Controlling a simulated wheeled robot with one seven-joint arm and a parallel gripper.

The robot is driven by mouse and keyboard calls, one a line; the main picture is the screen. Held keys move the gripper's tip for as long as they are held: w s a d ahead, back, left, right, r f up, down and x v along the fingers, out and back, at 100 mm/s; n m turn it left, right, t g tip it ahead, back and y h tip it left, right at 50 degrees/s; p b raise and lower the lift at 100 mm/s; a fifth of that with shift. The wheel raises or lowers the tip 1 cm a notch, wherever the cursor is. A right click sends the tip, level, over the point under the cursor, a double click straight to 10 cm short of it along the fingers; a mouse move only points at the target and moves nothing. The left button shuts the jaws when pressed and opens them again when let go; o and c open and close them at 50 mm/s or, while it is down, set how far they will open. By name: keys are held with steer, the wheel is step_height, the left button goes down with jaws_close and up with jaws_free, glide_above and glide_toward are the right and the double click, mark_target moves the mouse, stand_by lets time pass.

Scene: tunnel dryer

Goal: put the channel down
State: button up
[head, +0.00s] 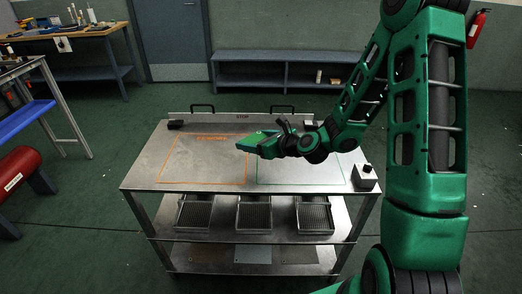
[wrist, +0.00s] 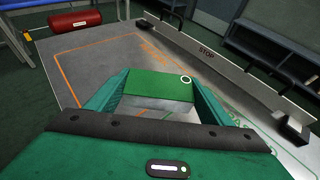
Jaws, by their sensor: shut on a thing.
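My gripper (head: 256,143) is above the steel table, over the strip between the orange outline and the green outline. In the wrist view its two green fingers (wrist: 155,100) are shut on the channel (wrist: 148,85), a short piece with a green top face and a white ring mark near one corner. A pale grey face shows below the green one. In the head view the channel is hard to tell from the green fingers. The orange outline (head: 163,165) is on the table's left half and the green outline (head: 300,184) on its right half.
The steel table (head: 146,172) has a raised rear edge marked STOP (wrist: 207,52). A small dark block (head: 176,124) sits at its back left, a grey box (head: 365,176) at its right. Mesh trays (head: 254,216) are on the shelf below. Both outlined areas look clear.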

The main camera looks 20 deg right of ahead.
steer(key=w+d+f, duration=0.1)
steer(key=d, duration=0.1)
steer(key=w+d+f, duration=0.3)
steer(key=d, duration=0.1)
steer(key=shift+w+f, duration=0.25)
steer(key=shift+f, duration=2)
steer(key=o, duration=1.3)
steer(key=shift+c, duration=0.2)
steer(key=v, duration=1.2)
